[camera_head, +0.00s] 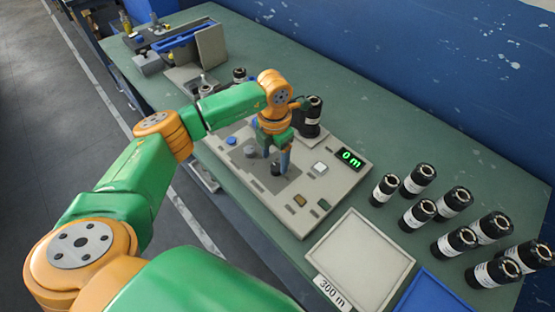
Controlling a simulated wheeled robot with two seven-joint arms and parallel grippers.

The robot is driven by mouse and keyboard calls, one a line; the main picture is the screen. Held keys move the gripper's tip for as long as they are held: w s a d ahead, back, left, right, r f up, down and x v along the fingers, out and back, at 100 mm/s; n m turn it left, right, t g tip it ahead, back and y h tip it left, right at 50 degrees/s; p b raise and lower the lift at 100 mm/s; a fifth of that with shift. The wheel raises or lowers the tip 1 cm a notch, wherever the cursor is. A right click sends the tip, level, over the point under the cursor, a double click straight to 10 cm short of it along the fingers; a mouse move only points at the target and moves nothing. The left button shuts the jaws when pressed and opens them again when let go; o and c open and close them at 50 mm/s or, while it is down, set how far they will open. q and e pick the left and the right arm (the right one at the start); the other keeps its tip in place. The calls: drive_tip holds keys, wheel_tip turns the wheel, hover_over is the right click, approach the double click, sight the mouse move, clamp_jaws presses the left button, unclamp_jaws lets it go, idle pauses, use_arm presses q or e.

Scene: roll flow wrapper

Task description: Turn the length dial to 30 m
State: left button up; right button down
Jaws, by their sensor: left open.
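The grey control panel (340,187) lies on the green bench. Its display (349,159) reads "0 m" in green. My left gripper (275,164) points down over the panel, its fingers on either side of a small black knob (276,171), apparently the length dial. The gripper is open; whether a finger touches the knob I cannot tell. The knob's scale marks are too small to read. My right gripper is not in view.
A grey knob (250,152), a blue button (232,140) and a white button (319,168) sit on the panel. A tray (342,293) labelled "300 m", a blue tray (432,292) and several black rolls (419,214) stand to the right. A blue wall runs behind.

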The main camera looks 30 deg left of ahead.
sight(276, 167)
use_arm(q)
drive_tip(key=f, duration=0.3)
drive_tip(key=shift+w+f, duration=0.25)
drive_tip(key=shift+f, duration=0.05)
drive_tip(key=shift+s, duration=0.1)
drive_tip(key=shift+c, duration=1.1)
drive_tip(key=shift+d, duration=0.1)
clamp_jaws()
